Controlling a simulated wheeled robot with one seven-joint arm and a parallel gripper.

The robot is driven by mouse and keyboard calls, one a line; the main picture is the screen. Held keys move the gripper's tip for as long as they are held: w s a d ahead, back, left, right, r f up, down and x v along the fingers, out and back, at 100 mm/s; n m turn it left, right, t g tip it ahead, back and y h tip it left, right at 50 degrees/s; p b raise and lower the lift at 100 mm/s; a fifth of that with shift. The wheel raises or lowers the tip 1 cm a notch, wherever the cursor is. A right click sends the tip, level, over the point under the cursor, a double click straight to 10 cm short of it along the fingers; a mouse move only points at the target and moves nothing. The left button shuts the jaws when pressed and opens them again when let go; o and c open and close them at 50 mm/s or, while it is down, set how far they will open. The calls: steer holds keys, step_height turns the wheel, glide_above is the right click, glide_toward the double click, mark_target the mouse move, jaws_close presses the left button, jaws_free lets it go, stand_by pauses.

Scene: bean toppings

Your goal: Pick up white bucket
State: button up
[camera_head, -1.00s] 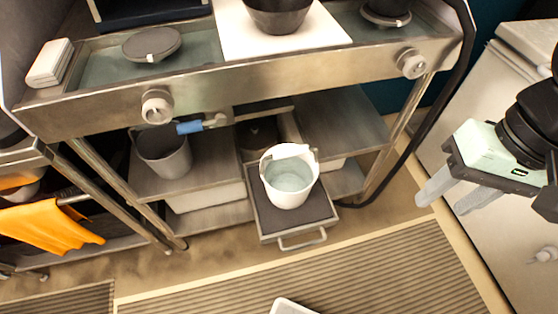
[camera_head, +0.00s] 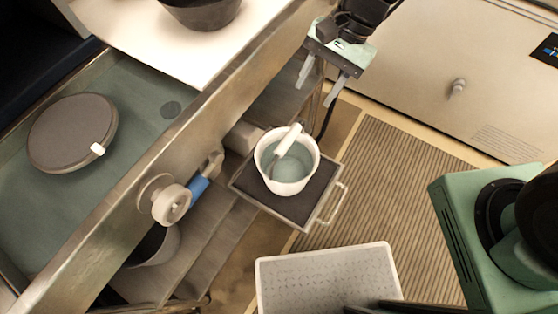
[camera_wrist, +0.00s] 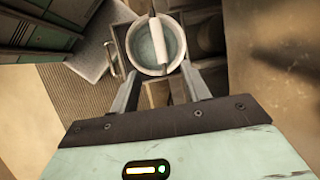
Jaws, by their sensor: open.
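The white bucket (camera_head: 289,186) stands upright on a pulled-out dark tray (camera_head: 243,184) with a metal handle. Its white grip (camera_head: 288,139) lies across the opening, and the inside looks pale blue-green. My gripper (camera_head: 314,96) is open and empty, above and behind the bucket in the head view, apart from it. In the wrist view the bucket (camera_wrist: 134,46) and its grip (camera_wrist: 157,28) appear beyond and between my two open fingers (camera_wrist: 161,70).
A steel counter (camera_head: 120,240) with a round grey lid (camera_head: 72,132) and a knob (camera_head: 165,200) overhangs the left side. A grey bucket (camera_head: 155,247) sits below it. A white perforated box (camera_head: 325,280) stands in front. Striped floor matting (camera_head: 385,190) is open to the right.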

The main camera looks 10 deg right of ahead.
mark_target(290, 135)
steer(key=b+x, duration=0.2)
steer(key=x, duration=1.3)
steer(key=shift+f+b, duration=0.35)
steer(key=shift+c, duration=0.4)
steer(key=shift+r, duration=0.1)
jaws_close()
